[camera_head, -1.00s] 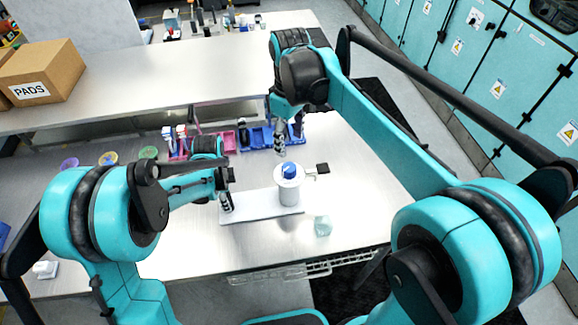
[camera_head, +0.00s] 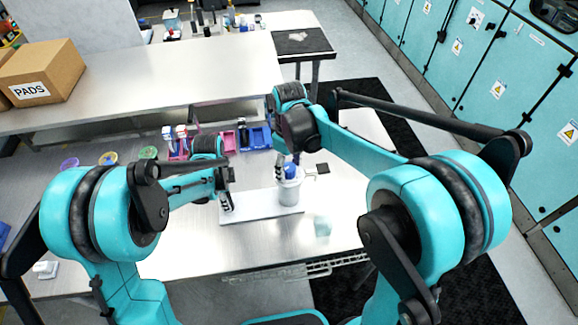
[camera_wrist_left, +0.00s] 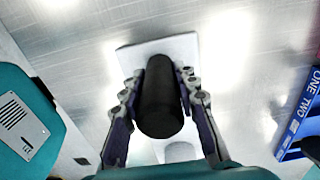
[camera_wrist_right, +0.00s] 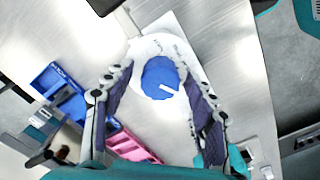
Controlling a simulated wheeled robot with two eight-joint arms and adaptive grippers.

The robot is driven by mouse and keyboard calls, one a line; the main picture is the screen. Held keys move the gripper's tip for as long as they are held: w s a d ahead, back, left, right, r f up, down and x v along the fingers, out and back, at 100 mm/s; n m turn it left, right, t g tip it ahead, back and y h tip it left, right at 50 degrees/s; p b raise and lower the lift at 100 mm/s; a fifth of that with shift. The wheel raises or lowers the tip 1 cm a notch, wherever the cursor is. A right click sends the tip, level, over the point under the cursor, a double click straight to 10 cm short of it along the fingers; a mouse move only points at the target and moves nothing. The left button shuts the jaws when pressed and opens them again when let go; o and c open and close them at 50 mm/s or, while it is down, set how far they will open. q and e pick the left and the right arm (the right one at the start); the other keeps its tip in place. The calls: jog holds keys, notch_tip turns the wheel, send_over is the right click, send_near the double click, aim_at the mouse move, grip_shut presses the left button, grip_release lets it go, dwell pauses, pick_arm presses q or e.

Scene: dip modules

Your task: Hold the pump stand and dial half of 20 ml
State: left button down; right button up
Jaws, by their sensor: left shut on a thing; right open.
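The pump stand has a white base plate (camera_head: 245,213) with a black post (camera_wrist_left: 160,100) at its left end. A white cylindrical pump body (camera_head: 288,193) stands at its right end, topped by a blue dial (camera_wrist_right: 160,78) with a white mark. My left gripper (camera_head: 228,197) is shut on the black post; in the left wrist view its fingers lie on both sides. My right gripper (camera_wrist_right: 150,75) is open above the dial, with one finger on each side of it in the right wrist view. Whether the fingers touch the dial cannot be told. The scale is too small to read.
A small clear vessel (camera_head: 322,226) stands to the right of the base plate. Blue trays (camera_head: 255,138) and a pink tray (camera_head: 228,143) lie behind the stand. A cardboard box (camera_head: 42,72) sits on the back bench. The table front is mostly clear.

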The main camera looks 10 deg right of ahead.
jog(key=c, duration=1.2)
jog(key=shift+o, duration=0.2)
jog(key=m, duration=0.4)
jog(key=shift+m, duration=1.8)
jog(key=o, duration=1.2)
jog(key=shift+c, duration=0.2)
